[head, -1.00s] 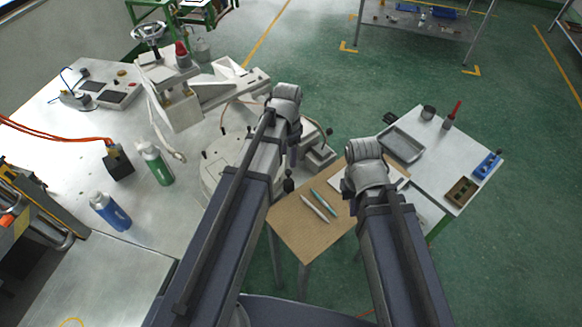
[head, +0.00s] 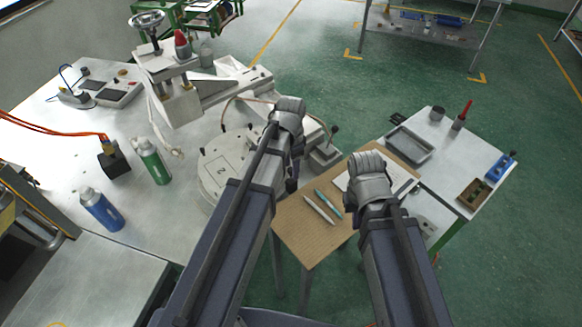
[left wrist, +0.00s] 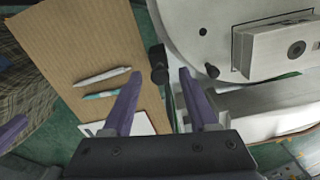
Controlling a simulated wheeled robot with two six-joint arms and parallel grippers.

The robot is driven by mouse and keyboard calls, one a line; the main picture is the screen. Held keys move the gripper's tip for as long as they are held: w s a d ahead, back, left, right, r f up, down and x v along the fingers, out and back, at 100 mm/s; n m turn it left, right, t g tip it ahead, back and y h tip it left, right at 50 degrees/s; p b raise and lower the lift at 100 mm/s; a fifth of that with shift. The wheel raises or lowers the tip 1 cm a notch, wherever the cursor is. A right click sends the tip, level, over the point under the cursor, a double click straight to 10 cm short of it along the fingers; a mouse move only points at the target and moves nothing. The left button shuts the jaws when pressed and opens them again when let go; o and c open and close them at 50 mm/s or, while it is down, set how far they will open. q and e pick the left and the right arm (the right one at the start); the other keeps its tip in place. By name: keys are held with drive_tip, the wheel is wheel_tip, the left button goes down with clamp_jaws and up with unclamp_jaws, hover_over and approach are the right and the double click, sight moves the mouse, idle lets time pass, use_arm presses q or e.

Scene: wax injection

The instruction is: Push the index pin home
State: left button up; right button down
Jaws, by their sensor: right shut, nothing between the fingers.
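A black pin knob (left wrist: 158,62), which looks like the index pin, stands at the rim of the white round table (left wrist: 190,35) in the left wrist view. My left gripper (left wrist: 160,73) is open, with its purple fingers on either side of the knob in the picture. I cannot tell whether they touch it. The round table (head: 218,170) shows a "2" in the head view. There my left arm hides the gripper's fingers. A purple finger, apparently of my right gripper (left wrist: 12,130), shows at the left edge of the left wrist view, away from the knob.
A brown board (head: 300,235) with two pens (head: 328,203) lies beside the round table. A grey tray (head: 409,145) and small boxes (head: 472,193) sit on the right-hand table. Green (head: 153,160) and blue (head: 101,208) bottles stand on the left bench.

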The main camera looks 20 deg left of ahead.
use_arm(q)
clamp_jaws()
idle(1.3)
